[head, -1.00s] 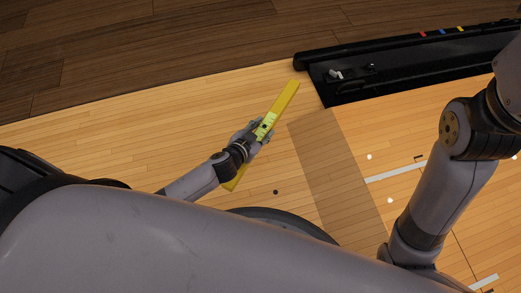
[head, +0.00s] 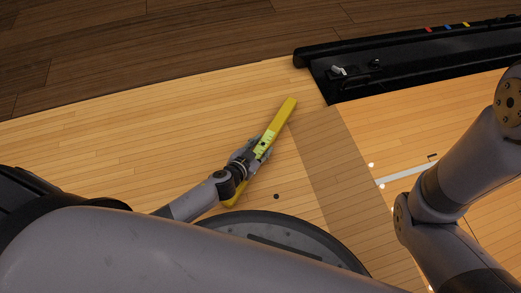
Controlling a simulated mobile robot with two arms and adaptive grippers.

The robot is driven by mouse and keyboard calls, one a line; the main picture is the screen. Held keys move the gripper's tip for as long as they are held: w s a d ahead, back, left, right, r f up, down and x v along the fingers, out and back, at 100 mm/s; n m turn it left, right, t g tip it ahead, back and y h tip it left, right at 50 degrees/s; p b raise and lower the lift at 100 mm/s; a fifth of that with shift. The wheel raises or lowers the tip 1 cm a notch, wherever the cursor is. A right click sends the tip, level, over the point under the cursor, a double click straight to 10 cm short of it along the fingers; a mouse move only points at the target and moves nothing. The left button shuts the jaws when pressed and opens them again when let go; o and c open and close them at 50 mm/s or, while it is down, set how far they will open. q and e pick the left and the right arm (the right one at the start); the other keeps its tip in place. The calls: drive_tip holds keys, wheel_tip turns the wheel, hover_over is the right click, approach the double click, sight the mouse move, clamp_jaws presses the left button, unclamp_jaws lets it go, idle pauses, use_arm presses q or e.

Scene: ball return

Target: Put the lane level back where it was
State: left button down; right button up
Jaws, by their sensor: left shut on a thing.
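The lane level (head: 283,117) is a long yellow bar with a pale label area near its middle. It lies slantwise in the head view, its far end up and to the right. My left gripper (head: 258,148) is shut around its middle, and the hand hides part of it. The level is over the light wooden floor; I cannot tell whether it touches the boards. My right arm (head: 455,170) is at the right, but its gripper is out of the picture.
A black ball-return track (head: 400,75) with red, blue and yellow marks runs along the upper right. A darker floor strip (head: 345,170) lies right of the level. Dark planks (head: 130,55) span the top. Light floor at left (head: 110,145) is clear.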

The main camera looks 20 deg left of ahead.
use_arm(q)
drive_tip(key=shift+r, duration=0.15)
drive_tip(key=c, duration=1.5)
unclamp_jaws()
drive_tip(key=shift+f, duration=0.25)
drive_tip(key=o, duration=0.5)
drive_tip(key=shift+c, duration=0.2)
drive_tip(key=shift+r, duration=0.1)
